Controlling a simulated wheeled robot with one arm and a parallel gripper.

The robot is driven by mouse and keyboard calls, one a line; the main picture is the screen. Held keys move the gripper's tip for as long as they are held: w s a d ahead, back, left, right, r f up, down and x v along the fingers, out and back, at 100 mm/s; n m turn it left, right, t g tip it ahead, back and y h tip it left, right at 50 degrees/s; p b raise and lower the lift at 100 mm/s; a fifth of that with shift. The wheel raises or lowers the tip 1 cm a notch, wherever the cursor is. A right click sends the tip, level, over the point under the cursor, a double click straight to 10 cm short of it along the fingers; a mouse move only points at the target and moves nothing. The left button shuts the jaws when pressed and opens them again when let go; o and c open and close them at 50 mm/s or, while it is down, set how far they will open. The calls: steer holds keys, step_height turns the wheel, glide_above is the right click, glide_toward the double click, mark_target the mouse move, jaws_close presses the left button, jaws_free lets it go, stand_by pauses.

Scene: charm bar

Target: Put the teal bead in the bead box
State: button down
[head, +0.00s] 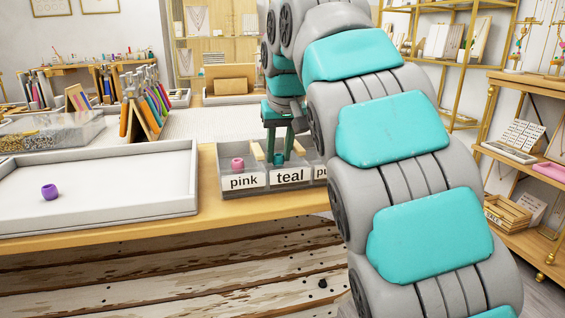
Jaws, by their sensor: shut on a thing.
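The bead box (225,191) is a grey box with labelled compartments at the table's front edge. The labels read "pink", "teal" and a partly hidden one starting "pu". My gripper (279,157) points down into the compartment behind the "teal" label. Its green fingers are shut on the small teal bead (278,159), which shows at the fingertips. The bead's lower part is hard to make out behind the label, so I cannot tell whether it touches the compartment floor.
A pink bead (237,163) sits in the "pink" compartment. A purple bead (49,192) lies on the white tray (130,205) at left. A display of coloured items (145,110) stands behind. My arm hides the box's right end.

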steer(key=shift+s+r, duration=0.1)
steer(key=shift+s, duration=0.05)
steer(key=c, duration=0.9)
jaws_free()
steer(key=shift+v, duration=2.55)
steer(key=p+v, duration=0.5)
steer(key=v, duration=0.2)
